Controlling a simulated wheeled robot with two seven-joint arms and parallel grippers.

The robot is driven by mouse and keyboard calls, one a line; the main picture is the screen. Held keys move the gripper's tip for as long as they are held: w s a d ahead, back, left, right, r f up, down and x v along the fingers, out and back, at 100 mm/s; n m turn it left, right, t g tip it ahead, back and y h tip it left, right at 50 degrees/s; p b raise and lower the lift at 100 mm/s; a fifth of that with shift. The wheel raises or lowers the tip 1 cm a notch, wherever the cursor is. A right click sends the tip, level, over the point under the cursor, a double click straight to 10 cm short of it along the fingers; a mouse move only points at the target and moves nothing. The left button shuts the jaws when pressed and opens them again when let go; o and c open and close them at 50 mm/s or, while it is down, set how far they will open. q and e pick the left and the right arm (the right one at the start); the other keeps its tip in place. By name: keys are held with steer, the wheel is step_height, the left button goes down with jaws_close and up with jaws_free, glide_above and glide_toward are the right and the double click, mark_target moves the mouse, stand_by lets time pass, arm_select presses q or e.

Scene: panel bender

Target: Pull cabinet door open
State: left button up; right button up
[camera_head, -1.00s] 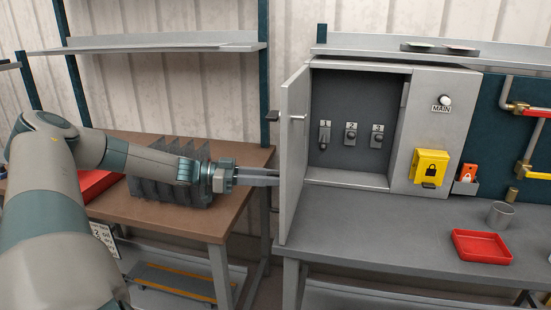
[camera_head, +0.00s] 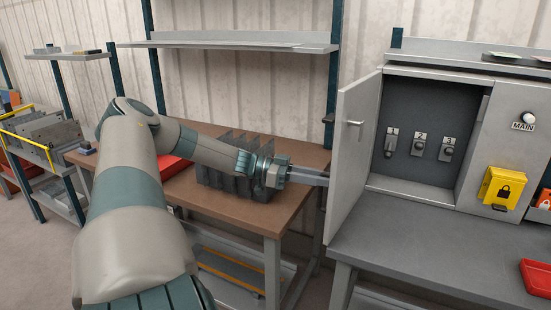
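The grey cabinet (camera_head: 480,110) stands on a grey bench, and its door (camera_head: 351,165) is swung open to the left. A small handle (camera_head: 355,123) shows on the door's visible face. Inside are several switches, with the numbers 1, 2 and 3 showing. My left gripper (camera_head: 308,176) is at the door's outer left edge, with its fingers pointing right and their tips at or behind that edge. I cannot tell whether they touch the door. The fingers lie close together, but whether they are shut is unclear. My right gripper is out of view.
A brown table (camera_head: 255,216) with a grey slotted rack (camera_head: 238,187) lies under my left forearm. A yellow lock box (camera_head: 501,187) is on the cabinet front. A red tray (camera_head: 537,279) sits on the grey bench (camera_head: 420,240), whose front middle is clear.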

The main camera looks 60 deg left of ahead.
arm_select(q)
steer(key=s+a+b, duration=0.2)
steer(key=s+a, duration=0.1)
steer(key=a, duration=0.4)
steer(key=s+a+b, duration=0.2)
steer(key=s+a, duration=0.1)
steer(key=a, duration=0.5)
steer(key=shift+s+a+r, duration=0.2)
steer(key=shift+s+r, duration=0.15)
steer(key=shift+r, duration=0.05)
stand_by(1.3)
